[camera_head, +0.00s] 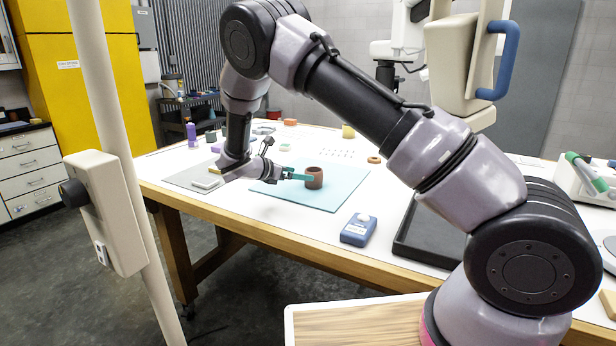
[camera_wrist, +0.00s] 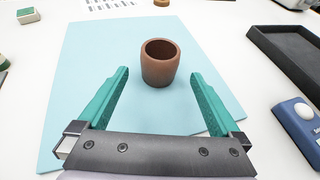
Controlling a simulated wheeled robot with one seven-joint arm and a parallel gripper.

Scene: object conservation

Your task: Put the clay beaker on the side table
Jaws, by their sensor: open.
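The clay beaker (camera_head: 314,178) is a small reddish-brown cup standing upright on a light blue mat (camera_head: 335,196) on the white worktable. In the wrist view the beaker (camera_wrist: 159,66) stands just beyond the fingertips, roughly centred between them, with its open mouth showing. My gripper (camera_head: 300,176) is low over the mat, its teal fingers reaching toward the beaker from the left. In the wrist view my gripper (camera_wrist: 158,78) is open, with nothing between the fingers. A wood-topped surface with a pale rim (camera_head: 360,322) is at the bottom front; I cannot tell whether it is the side table.
A blue device (camera_head: 358,229) lies at the mat's near right edge, and a black tray (camera_head: 430,236) is further right. A grey mat (camera_head: 190,177) with small items is to the left. Several small objects stand along the table's back.

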